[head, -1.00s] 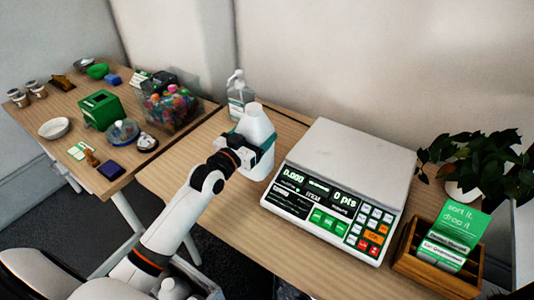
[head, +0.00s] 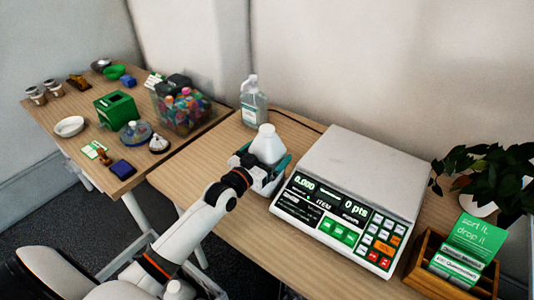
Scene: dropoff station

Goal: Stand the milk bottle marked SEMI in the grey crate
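A white milk bottle (head: 268,146) is between the fingers of my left gripper (head: 265,168), over the wooden table just left of the scale. The gripper wraps its lower body. Teal shows at its right side. I cannot read SEMI on it, and its base is hidden, so I cannot tell whether it touches the table. The grey crate (head: 212,287) is low at the bottom edge, partly hidden by my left arm and cut off by the frame. A white bottle top (head: 174,288) shows at it. My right gripper is not in view.
A scale (head: 352,190) stands right of the held bottle. A pump bottle (head: 253,105) stands behind it. A wooden card box (head: 455,265) and a plant (head: 485,170) are at right. The left table (head: 60,105) holds a green box, a clear bin and small items. The near-left table area is bare.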

